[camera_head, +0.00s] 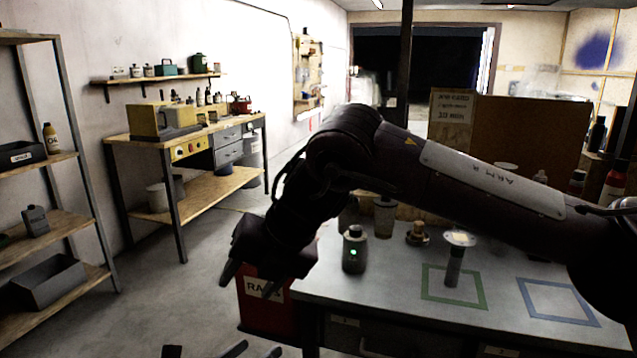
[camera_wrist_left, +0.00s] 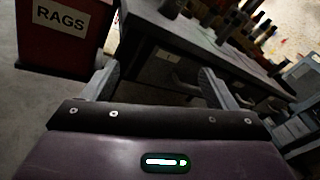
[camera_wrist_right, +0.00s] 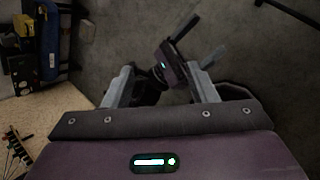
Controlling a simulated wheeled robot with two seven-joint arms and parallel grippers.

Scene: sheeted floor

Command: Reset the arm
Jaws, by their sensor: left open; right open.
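My right arm comes in from the right across the head view, over the table. Its open gripper (camera_head: 240,277) hangs past the table's left end, by the red rags bin (camera_head: 268,306). In the right wrist view my open right gripper (camera_wrist_right: 160,78) has nothing between its fingers; my left gripper (camera_wrist_right: 182,42) shows beyond them, above the floor. In the head view only the fingertips of my left gripper (camera_head: 252,351) show at the bottom edge. In the left wrist view my left gripper (camera_wrist_left: 157,80) is open and empty, facing the table front.
The grey table (camera_head: 385,290) holds a canister with a green light (camera_head: 354,252), a brass fitting (camera_head: 417,236), a dark cylinder with a pale top (camera_head: 454,265) in a green square, and an empty blue square (camera_head: 558,302). A workbench (camera_head: 180,150) and shelves (camera_head: 60,215) stand left, with clear floor between.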

